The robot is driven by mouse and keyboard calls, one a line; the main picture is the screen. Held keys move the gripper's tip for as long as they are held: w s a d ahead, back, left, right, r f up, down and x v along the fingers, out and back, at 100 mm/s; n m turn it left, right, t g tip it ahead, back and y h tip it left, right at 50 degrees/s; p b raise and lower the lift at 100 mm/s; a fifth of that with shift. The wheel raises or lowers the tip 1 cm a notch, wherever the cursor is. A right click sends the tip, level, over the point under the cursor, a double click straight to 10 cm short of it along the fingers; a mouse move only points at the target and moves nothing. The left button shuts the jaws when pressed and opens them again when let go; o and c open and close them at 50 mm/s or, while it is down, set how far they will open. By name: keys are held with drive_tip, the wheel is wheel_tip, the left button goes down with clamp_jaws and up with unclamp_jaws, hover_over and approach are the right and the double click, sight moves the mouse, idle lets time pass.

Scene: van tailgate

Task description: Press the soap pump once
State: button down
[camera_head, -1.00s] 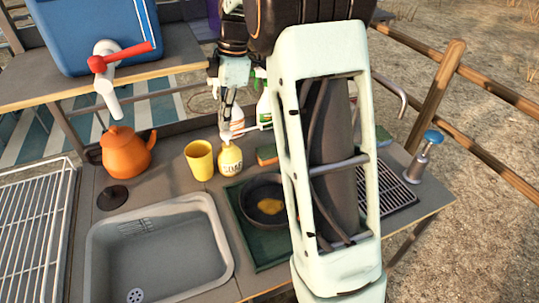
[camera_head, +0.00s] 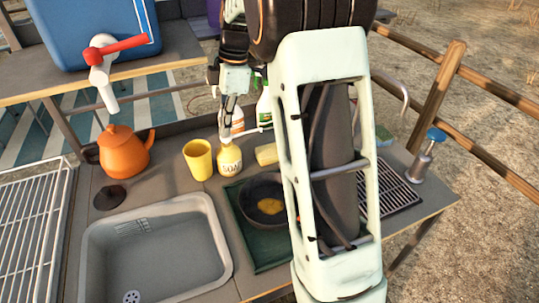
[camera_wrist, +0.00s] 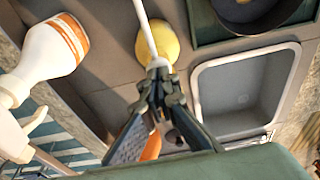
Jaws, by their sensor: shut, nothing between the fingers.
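The soap bottle (camera_head: 230,163) is small and yellow with a SOAP label. It stands upright on the counter between the yellow cup and the pan. In the wrist view its yellow body (camera_wrist: 168,44) shows beyond my fingertips, with a thin white spout (camera_wrist: 144,25) running up the picture. My gripper (camera_head: 224,136) is shut and empty, pointing down right at the pump head. In the wrist view my gripper (camera_wrist: 158,72) overlaps the pump top and hides most of it. I cannot tell whether the fingers touch it or how far the pump is pressed.
A yellow cup (camera_head: 198,160) stands close left of the bottle, and an orange kettle (camera_head: 124,153) farther left. A pan (camera_head: 263,203) and a yellow block (camera_head: 266,154) are to the right. A white spray bottle (camera_wrist: 52,55) is close by. The sink (camera_head: 152,262) is in front.

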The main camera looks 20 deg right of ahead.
drive_tip(key=shift+f, duration=0.1)
drive_tip(key=shift+r+p, duration=1.2)
drive_tip(key=shift+r, duration=0.35)
drive_tip(key=shift+r, duration=0.15)
wheel_tip(320, 180, up, 6)
drive_tip(key=p, duration=0.4)
drive_tip(key=shift+p, duration=0.4)
drive_tip(key=shift+f, duration=0.2)
